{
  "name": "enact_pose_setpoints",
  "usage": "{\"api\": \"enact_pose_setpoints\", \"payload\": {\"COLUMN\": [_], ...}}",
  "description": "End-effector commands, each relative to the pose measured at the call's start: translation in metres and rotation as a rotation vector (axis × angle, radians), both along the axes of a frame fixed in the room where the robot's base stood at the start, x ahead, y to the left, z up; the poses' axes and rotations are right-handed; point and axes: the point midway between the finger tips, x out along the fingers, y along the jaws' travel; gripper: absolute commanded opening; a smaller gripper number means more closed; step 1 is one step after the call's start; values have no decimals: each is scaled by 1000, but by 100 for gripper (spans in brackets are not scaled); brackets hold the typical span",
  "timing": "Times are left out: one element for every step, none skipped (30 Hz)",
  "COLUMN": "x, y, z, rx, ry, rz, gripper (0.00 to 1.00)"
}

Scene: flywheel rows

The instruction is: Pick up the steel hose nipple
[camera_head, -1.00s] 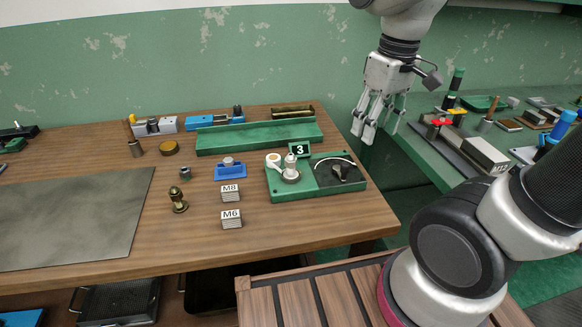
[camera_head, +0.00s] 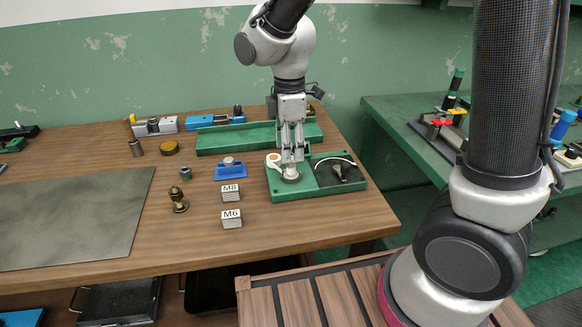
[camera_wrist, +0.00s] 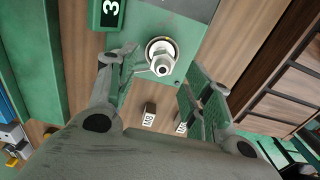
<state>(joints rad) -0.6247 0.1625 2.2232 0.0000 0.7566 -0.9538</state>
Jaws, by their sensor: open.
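The steel hose nipple (camera_wrist: 162,58), a silver fitting with a hex and a hollow end, stands on the green board in the wrist view. In the head view only its lower part (camera_head: 291,175) shows below my fingers. My gripper (camera_head: 292,158) points down over it, fingers apart and empty. In the wrist view my gripper (camera_wrist: 160,78) has one finger at each side, with the nipple showing between them and a little ahead. I cannot tell the exact height gap.
The green board (camera_head: 325,188) also carries a dark part (camera_head: 342,170) at right. The M8 block (camera_head: 231,193), M6 block (camera_head: 232,218), blue holder (camera_head: 230,172) and brass fitting (camera_head: 178,200) stand left. A green tray (camera_head: 225,148) lies behind. A grey mat (camera_head: 70,220) covers the left.

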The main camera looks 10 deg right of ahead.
Motion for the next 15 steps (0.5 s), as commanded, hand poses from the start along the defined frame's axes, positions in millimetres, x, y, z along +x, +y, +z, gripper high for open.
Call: {"api": "enact_pose_setpoints", "payload": {"x": [-1, -2, -3, -3, -3, -3, -2, -2, -2, -2, -2, -2, -2, -2, -2], "y": [-2, -2, -3, -4, -3, -3, -3, -3, -3, -3, -3, -3, -3, -3, -3], "z": [-8, -13, -20, -25, -29, -34, -37, -39, -41, -42, -42, -42, -42, -42, -42], "rx": [-2, -2, -3, -2, -2, -2, -1, -1, -1, 0, 0, 1, 1, 1, 1], "ry": [2, 3, 4, 3, 2, 2, 1, 1, 1, 0, 0, -1, -1, -1, -1], "rz": [-1, -1, -1, -1, -1, -1, -2, -2, -2, -2, -2, -2, -2, -2, -2], "gripper": [50, 50, 50, 50, 50, 50, 50, 50, 50, 50, 50, 50, 50, 50, 50]}}
